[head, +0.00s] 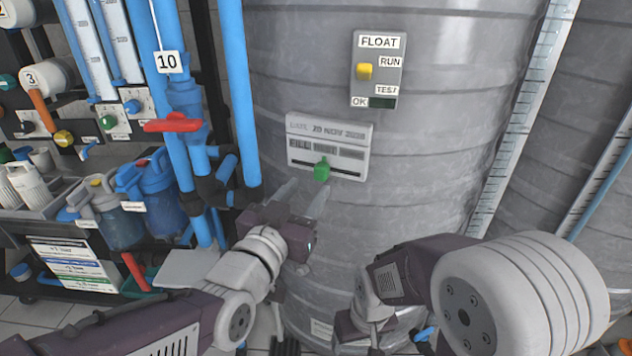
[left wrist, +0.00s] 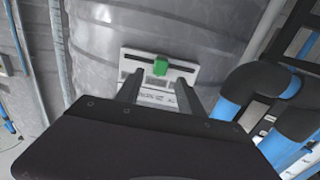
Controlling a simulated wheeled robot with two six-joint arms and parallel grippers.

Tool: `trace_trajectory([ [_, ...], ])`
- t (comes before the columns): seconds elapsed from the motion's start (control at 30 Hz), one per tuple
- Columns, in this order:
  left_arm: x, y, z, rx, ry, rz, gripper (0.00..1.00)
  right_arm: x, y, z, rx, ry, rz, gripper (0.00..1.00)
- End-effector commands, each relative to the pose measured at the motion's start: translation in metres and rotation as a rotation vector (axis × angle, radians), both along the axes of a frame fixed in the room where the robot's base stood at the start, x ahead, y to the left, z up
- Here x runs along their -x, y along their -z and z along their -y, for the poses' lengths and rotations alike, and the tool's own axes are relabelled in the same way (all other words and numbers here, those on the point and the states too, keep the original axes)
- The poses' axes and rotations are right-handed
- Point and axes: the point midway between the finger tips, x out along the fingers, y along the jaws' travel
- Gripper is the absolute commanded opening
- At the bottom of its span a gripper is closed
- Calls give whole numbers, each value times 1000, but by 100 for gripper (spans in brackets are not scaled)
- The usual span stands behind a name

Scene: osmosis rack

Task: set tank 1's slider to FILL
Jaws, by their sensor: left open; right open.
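Tank 1's slider plate (head: 300,163) is a pale panel on the grey tank (head: 420,190), with a date line, a row of labels and a dark horizontal slot. FILL is the leftmost label. The green slider knob (head: 322,170) sits near the middle of the slot, below the middle label. My left gripper (head: 303,193) is open and empty, its fingers pointing at the plate just below the knob. In the left wrist view the knob (left wrist: 160,66) shows between and beyond the fingertips (left wrist: 160,82), apparently untouched. My right gripper (head: 358,328) hangs low at the bottom, fingers not clearly seen.
A FLOAT box (head: 378,70) with a yellow switch is above the plate. Blue pipes (head: 237,90) with a red valve handle (head: 173,123) stand to the left. A ruled strip (head: 520,115) runs down the tank's right side. The tank wall around the plate is clear.

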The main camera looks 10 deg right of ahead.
Motion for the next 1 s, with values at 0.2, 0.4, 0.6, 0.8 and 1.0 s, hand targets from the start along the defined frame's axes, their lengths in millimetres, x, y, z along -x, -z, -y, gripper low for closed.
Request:
trace_trajectory([
  [0.2,-33,3,23,-2,-1,-2,45,0,10,0,0,0,0,76],
  [0.4,-44,2,31,-2,-1,-2,45,0,11,0,0,0,0,76],
  [0.6,-44,1,31,-2,-1,-2,43,0,11,0,0,0,0,76],
  [0.8,-43,1,31,-2,-1,-2,0,0,11,0,0,0,0,76],
  [1.0,-43,1,31,-2,-1,-2,0,0,11,0,0,0,0,76],
])
